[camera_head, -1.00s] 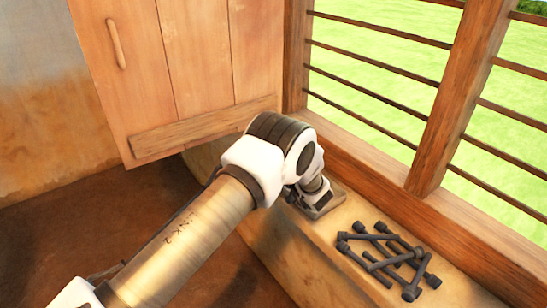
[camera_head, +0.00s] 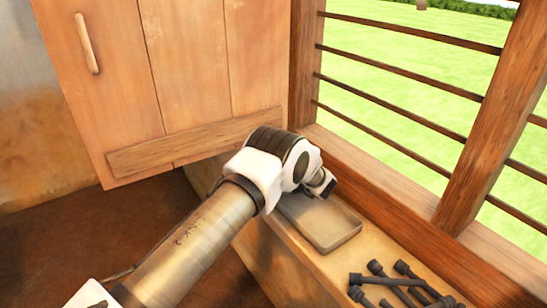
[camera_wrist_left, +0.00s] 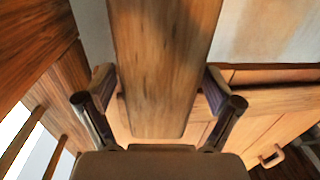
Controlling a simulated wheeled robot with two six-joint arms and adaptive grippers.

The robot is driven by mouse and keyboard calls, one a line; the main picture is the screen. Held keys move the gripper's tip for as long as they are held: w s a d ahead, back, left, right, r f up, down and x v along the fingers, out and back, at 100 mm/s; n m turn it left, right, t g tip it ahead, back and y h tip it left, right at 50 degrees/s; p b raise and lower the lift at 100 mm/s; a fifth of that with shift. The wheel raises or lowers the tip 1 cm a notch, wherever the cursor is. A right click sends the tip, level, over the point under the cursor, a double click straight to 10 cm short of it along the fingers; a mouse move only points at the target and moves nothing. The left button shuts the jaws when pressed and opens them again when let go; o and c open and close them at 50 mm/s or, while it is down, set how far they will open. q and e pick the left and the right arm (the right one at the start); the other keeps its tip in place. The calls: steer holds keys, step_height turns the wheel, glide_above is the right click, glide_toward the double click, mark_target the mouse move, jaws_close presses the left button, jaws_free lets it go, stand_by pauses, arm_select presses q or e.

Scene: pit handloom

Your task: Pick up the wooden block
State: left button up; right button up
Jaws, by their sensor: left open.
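In the left wrist view a long brown wooden piece (camera_wrist_left: 165,70), apparently the wooden block, runs down from the top edge and ends near the palm. My left gripper (camera_wrist_left: 158,88) is open there, with one finger along each side of the piece. I cannot tell whether either finger touches it. In the head view only a small part of my left gripper (camera_head: 325,186) shows past the wrist, above the ledge by the window. No block shows in the head view; my arm may hide it. My right gripper is not in view.
A wooden shutter (camera_head: 190,70) hangs behind my arm, and a barred window frame (camera_head: 478,150) borders the ledge.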

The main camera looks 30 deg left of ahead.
arm_select(q)
steer(key=c, duration=1.5)
steer(key=shift+r, duration=0.1)
